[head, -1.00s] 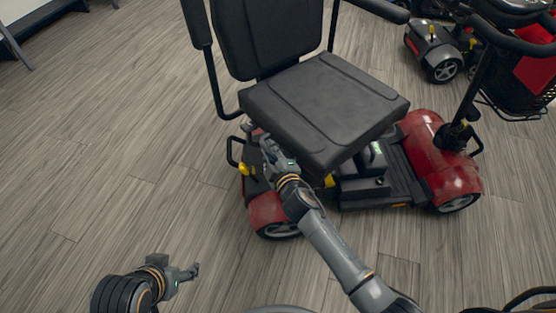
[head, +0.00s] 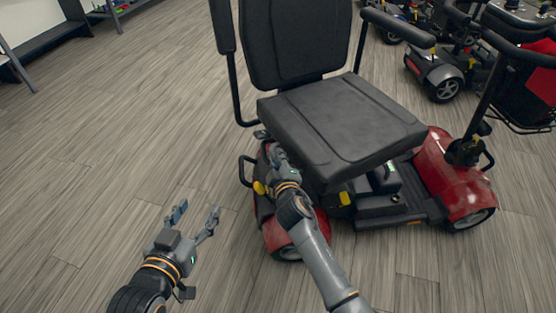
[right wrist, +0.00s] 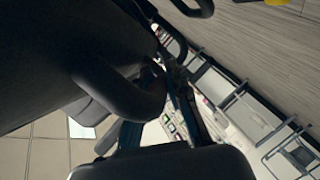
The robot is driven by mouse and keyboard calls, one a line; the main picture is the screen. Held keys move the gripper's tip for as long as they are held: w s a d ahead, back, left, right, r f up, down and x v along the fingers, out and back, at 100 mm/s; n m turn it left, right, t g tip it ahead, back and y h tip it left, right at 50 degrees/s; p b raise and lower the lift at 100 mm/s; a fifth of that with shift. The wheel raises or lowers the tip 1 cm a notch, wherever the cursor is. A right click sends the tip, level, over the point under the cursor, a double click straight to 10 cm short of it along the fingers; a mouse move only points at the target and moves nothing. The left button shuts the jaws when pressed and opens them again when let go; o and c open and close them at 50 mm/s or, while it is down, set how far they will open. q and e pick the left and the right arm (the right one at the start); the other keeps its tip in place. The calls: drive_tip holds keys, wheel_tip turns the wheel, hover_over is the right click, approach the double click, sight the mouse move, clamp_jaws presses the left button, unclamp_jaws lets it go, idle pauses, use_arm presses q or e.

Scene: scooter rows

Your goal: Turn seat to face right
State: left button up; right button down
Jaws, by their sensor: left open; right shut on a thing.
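The black seat (head: 340,125), with its tall backrest (head: 297,40) and armrests, sits on a red scooter (head: 455,180). The seat faces the lower right of the head view, at an angle to the scooter's tiller side on the right. My right gripper (head: 272,150) is low at the seat's left edge and shut on part of it. The seat edge partly hides its fingertips. Dark, blurred parts fill much of the right wrist view, so the exact grip point is unclear. My left gripper (head: 198,208) is open and empty above the floor, left of the scooter.
More scooters, one grey (head: 443,75), stand at the upper right. The scooter's tiller and basket (head: 525,105) are at the right. A dark shelf or bench (head: 40,50) is at the upper left. The wood-look floor on the left is clear.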

drive_tip(key=shift+a, duration=0.1)
drive_tip(key=c, duration=1.6)
unclamp_jaws()
drive_tip(key=shift+o, duration=0.2)
drive_tip(key=v, duration=1.2)
